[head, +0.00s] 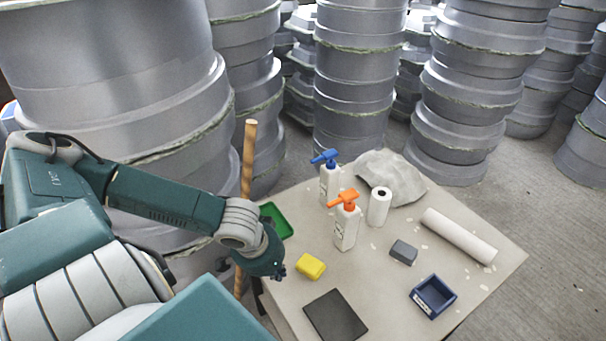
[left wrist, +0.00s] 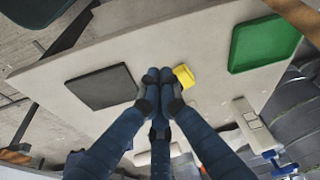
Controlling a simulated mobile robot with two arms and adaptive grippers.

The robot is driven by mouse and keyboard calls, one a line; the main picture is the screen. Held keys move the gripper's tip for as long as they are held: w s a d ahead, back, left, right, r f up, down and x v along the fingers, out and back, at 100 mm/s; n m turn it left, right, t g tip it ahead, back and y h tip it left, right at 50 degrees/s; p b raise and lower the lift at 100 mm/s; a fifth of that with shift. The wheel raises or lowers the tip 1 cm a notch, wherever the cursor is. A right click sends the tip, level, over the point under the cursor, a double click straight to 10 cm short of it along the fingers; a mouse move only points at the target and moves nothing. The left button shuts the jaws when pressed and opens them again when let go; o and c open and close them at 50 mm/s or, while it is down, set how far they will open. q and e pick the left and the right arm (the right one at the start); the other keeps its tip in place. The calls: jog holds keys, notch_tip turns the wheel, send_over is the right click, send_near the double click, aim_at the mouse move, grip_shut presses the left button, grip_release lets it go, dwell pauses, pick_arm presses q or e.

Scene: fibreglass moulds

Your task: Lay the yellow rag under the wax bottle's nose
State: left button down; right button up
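The yellow rag (head: 311,266) is a small folded block on the table, and it also shows in the left wrist view (left wrist: 184,76). Two white pump bottles stand upright behind it: one with an orange head (head: 344,222), one with a blue head (head: 329,180). I cannot read which holds wax. The blue-headed one shows at the lower right of the left wrist view (left wrist: 252,127). My left gripper (head: 272,265) is left of the rag, near the table's left edge. Its fingertips (left wrist: 159,76) show beside the rag, apparently holding nothing; their opening is unclear. My right gripper is out of view.
The table (head: 390,285) also bears a dark pad (head: 335,315), a green tray (head: 276,221), a blue bin (head: 433,296), a grey block (head: 403,252), a white roll (head: 379,207), a long white roll (head: 458,236) and a grey crumpled sheet (head: 390,176). A wooden pole (head: 248,160) stands at the left edge.

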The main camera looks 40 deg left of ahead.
aim_at(299, 278)
pick_arm(q)
jog(key=x, duration=0.2)
jog(key=shift+s+f, duration=0.15)
jog(key=shift+f, duration=0.3)
jog(key=x, duration=0.3)
jog(key=shift+w+f, duration=0.2)
jog(key=shift+f, duration=0.15)
jog(key=shift+w+f, duration=0.85)
jog(key=shift+f, duration=0.35)
jog(key=shift+w+r+p, duration=0.1)
jog(key=shift+w+p, duration=0.45)
jog(key=shift+w, duration=0.45)
jog(key=shift+w+f, duration=0.2)
jog(key=shift+w, duration=0.45)
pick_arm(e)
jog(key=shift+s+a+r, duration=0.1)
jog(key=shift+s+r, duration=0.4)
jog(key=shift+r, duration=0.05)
pick_arm(q)
jog(key=shift+s, duration=0.1)
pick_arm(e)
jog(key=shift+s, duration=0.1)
